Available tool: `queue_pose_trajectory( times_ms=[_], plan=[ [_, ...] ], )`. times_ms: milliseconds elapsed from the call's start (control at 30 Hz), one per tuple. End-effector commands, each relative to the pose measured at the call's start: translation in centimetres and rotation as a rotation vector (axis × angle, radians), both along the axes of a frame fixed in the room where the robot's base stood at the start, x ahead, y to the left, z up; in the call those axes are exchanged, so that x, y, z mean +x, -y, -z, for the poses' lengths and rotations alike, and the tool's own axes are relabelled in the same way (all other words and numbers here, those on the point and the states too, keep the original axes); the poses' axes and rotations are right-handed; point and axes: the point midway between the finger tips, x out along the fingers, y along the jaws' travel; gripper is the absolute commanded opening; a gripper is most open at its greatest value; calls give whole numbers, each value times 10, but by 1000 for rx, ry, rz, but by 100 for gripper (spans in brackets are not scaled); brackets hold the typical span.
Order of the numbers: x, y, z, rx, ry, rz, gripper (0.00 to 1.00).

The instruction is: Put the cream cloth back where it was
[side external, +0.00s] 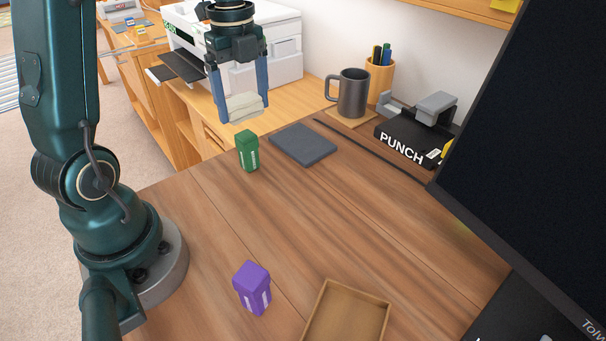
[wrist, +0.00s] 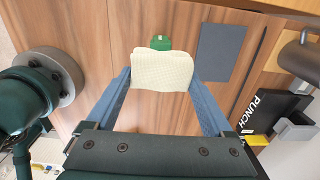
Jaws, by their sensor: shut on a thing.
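The cream cloth (side external: 246,107) is a small folded pad between the fingers of my gripper (side external: 241,112), which is shut on it. The cloth is held in the air above the far left part of the desk. In the wrist view the cloth (wrist: 161,71) spans the space between the two blue fingers of my gripper (wrist: 160,80). It partly covers the green box there. A flat dark grey square (side external: 303,144) lies empty on the desk, to the right of and below the held cloth in the side view.
A green box (side external: 248,152) stands left of the grey square, and a purple box (side external: 252,288) stands nearer. An empty tan tray (side external: 346,315) sits at the front. A mug (side external: 352,93), a pen cup (side external: 380,79), a black punch (side external: 408,138) and a monitor stand along the right. The middle desk is clear.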

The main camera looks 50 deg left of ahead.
Motion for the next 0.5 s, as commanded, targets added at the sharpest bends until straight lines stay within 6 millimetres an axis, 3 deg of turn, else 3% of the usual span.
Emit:
queue_pose_trajectory(
  times_ms=[200,500],
  plan=[
    [-46,18,4,0,1,-3,42],
    [-76,32,13,-1,-1,-2,42]
  ],
)
